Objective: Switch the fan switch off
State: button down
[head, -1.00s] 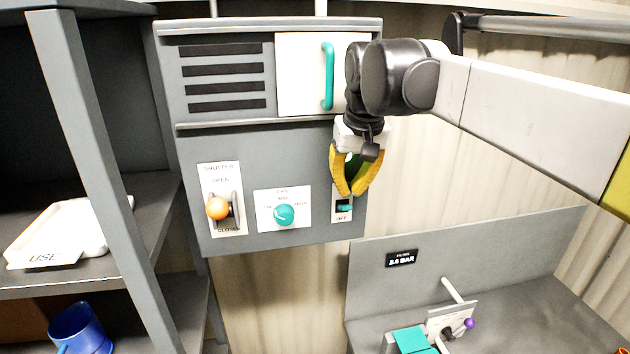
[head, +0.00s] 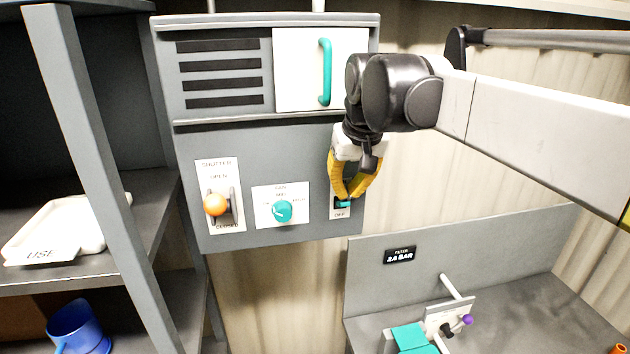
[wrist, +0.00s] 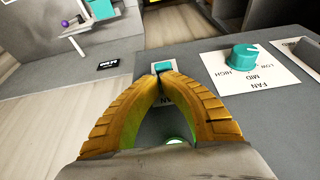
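The fan switch is a small teal rocker (head: 343,204) in a dark slot on a white plate marked OFF (head: 340,214), at the lower right of the grey panel. In the wrist view the teal rocker (wrist: 163,67) shows just beyond my fingertips. My gripper (head: 349,197) points down with its yellow fingers' tips together, at the top of the switch plate. In the wrist view the gripper (wrist: 160,77) has nothing visible between its fingers. The tips partly cover the switch, and I cannot tell whether they touch it.
The teal fan knob (head: 282,211) and the orange-tipped shutter lever (head: 216,205) are left of the switch. A teal-handled white door (head: 310,70) is above. A grey bench (head: 510,280) with a valve stands lower right, a shelf (head: 150,200) at left.

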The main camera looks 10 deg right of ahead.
jog(key=shift+s+f+t+b, duration=0.2)
jog(key=shift+t+b, duration=0.25)
jog(key=shift+t, duration=0.15)
jog(key=shift+s+f+t+b, duration=0.1)
jog(key=shift+s+t+b, duration=0.1)
jog(key=shift+t+b, duration=0.3)
jog(key=shift+s+f+t+b, duration=0.25)
jog(key=shift+t+b, duration=0.15)
jog(key=shift+t, duration=0.3)
jog(key=shift+s+f+t+b, duration=0.25)
jog(key=shift+t+b, duration=0.55)
jog(key=shift+t, duration=0.2)
jog(key=shift+s+f+t+b, duration=0.15)
jog(key=shift+f+t+b, duration=0.1)
jog(key=shift+t+b, duration=0.65)
jog(key=shift+w+r, duration=0.1)
jog(key=shift+w+r, duration=0.2)
jog(key=shift+w, duration=0.5)
jog(key=shift+s, duration=0.1)
